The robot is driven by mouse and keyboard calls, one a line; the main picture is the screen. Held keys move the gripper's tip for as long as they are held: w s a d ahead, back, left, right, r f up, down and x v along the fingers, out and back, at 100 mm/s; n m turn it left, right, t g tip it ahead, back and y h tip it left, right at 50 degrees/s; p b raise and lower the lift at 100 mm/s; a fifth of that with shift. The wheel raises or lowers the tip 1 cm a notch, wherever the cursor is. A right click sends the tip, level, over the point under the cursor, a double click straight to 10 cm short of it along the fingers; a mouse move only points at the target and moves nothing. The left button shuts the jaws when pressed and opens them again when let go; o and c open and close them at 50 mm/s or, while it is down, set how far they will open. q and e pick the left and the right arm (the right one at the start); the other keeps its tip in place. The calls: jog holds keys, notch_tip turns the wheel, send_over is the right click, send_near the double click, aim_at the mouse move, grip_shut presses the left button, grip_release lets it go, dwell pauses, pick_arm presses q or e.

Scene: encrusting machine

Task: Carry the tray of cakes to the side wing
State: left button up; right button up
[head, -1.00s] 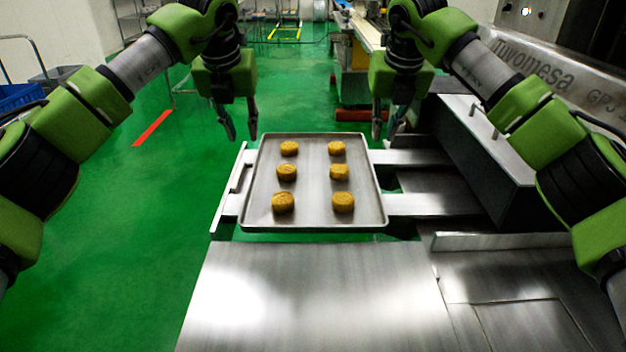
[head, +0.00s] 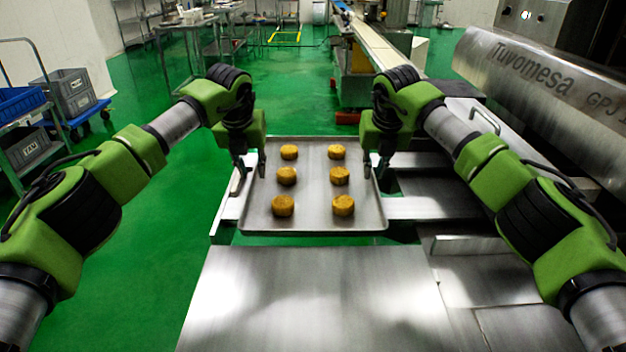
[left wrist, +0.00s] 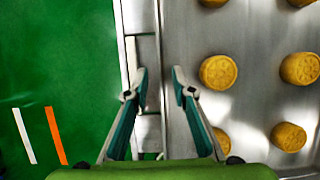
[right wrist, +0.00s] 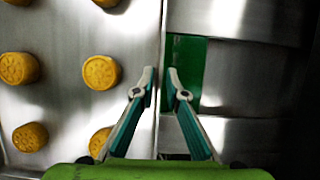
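The metal tray (head: 313,215) holds several round golden cakes in two columns and rests on the rails of the machine. Its left rim shows in the left wrist view (left wrist: 172,60) and its right rim in the right wrist view (right wrist: 160,60). My left gripper (head: 249,172) is open and empty at the tray's left edge; in the left wrist view its fingertips (left wrist: 159,75) stand either side of the rim. My right gripper (head: 374,172) is open at the right edge, with its fingertips (right wrist: 160,75) either side of the rim. Whether the fingers touch it is unclear.
A bare steel table (head: 315,295) lies in front of the tray. The encrusting machine (head: 545,85) stands at the right. A cart with bins (head: 25,140) stands at the far left. The green floor (head: 130,240) is clear left of the rails.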

pick_arm(q)
jog(key=shift+w+f, duration=0.1)
jog(key=shift+f, duration=0.15)
pick_arm(e)
jog(key=shift+w+f, duration=0.1)
jog(key=shift+f, duration=0.2)
pick_arm(q)
jog(key=shift+c, duration=0.5)
pick_arm(e)
jog(key=shift+c, duration=0.5)
pick_arm(q)
grip_shut()
pick_arm(e)
grip_shut()
pick_arm(q)
jog(key=shift+r, duration=0.2)
pick_arm(e)
jog(key=shift+w+r, duration=0.1)
jog(key=shift+r, duration=0.15)
